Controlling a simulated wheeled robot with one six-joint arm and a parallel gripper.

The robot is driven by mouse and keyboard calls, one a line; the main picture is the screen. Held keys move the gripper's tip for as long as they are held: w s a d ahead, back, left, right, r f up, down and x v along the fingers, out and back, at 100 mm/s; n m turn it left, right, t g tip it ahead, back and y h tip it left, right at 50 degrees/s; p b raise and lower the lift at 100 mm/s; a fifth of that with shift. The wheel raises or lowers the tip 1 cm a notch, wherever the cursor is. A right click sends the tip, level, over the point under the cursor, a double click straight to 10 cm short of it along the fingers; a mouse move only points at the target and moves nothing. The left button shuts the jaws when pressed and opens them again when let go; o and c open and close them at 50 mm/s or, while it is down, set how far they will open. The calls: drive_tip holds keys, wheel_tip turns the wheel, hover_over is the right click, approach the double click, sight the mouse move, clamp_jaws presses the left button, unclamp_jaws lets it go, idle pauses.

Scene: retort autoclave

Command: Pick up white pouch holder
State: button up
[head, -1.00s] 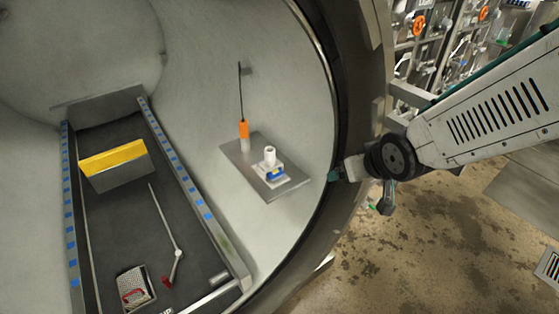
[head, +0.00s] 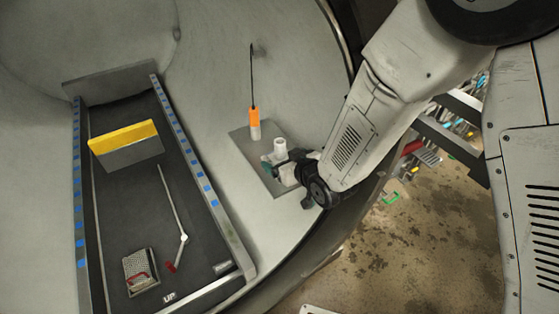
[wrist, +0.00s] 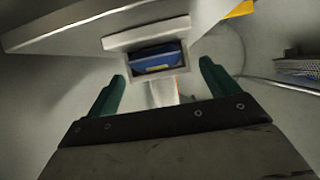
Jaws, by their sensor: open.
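The white pouch holder (head: 280,146) stands on the small grey shelf (head: 247,133) on the vessel's inner wall; its white round top shows in the head view and my gripper hides its lower part. In the wrist view the holder (wrist: 147,37) appears as a white frame with a blue piece (wrist: 155,60) inside, beyond and between the fingertips. My gripper (wrist: 163,75) is open, its two green fingers apart with nothing gripped. In the head view my gripper (head: 272,170) is at the holder's front right side; I cannot tell whether it touches.
To the left lies a dark tray bed (head: 125,205) with a yellow-topped block (head: 127,147), a thin rod (head: 172,201) and a mesh box (head: 139,272). The vessel's round rim is close to my arm.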

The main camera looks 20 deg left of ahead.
drive_tip(key=shift+x, duration=1.25)
drive_tip(key=c, duration=1.2)
drive_tip(key=shift+c, duration=0.2)
drive_tip(key=shift+r, duration=0.2)
